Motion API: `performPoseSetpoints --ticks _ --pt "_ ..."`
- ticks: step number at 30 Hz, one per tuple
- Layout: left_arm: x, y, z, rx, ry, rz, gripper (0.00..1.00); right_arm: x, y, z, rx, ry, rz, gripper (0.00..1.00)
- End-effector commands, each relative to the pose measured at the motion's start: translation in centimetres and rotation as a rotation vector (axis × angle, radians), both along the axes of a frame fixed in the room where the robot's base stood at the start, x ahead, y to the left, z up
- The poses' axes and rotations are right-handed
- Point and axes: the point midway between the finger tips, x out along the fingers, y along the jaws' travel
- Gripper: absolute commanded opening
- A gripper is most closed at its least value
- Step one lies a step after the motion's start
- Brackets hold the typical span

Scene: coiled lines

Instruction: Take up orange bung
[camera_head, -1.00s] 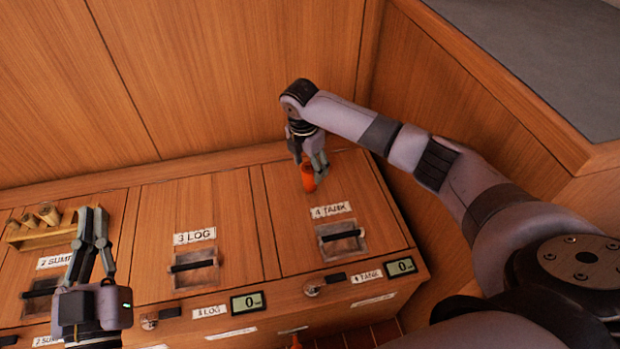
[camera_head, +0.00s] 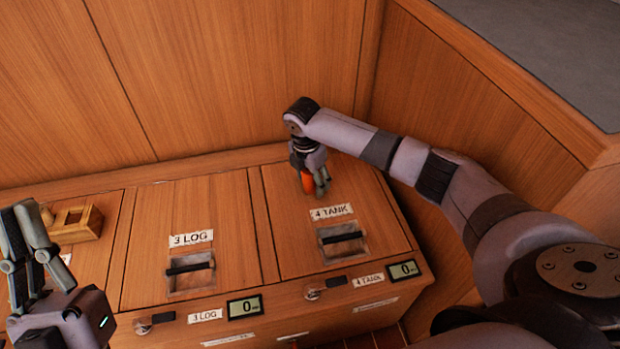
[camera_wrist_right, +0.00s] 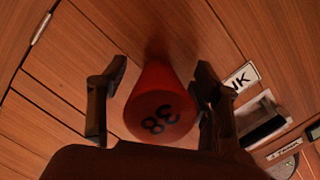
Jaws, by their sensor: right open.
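The orange bung (camera_head: 306,183) stands on the lid marked 4 TANK, behind its label.
The 4 TANK lid has a recessed handle (camera_head: 342,240) in front of the bung. The 3 LOG lid (camera_head: 200,205) beside it is clear. A wooden rack (camera_head: 76,224) stands at the left. Wooden panels rise behind and to the right.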

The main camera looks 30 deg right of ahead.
Motion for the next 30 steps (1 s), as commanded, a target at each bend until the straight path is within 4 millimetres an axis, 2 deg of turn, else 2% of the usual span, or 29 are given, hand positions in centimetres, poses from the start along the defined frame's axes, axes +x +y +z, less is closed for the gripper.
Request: performPoseSetpoints --ticks 2,25,30 --pt "0.02 -0.01 0.0 0.0 0.001 0.0 0.0 -0.01 0.02 0.01 0.0 0.0 0.0 0.58" --pt "0.03 -0.02 -0.01 0.001 0.003 0.0 0.0 0.0 0.01 0.03 0.0 0.0 0.0 0.07" --pt "0.04 -0.01 -0.02 0.001 0.004 0.0 0.0 0.01 0.01 0.05 0.0 0.0 0.0 0.05"
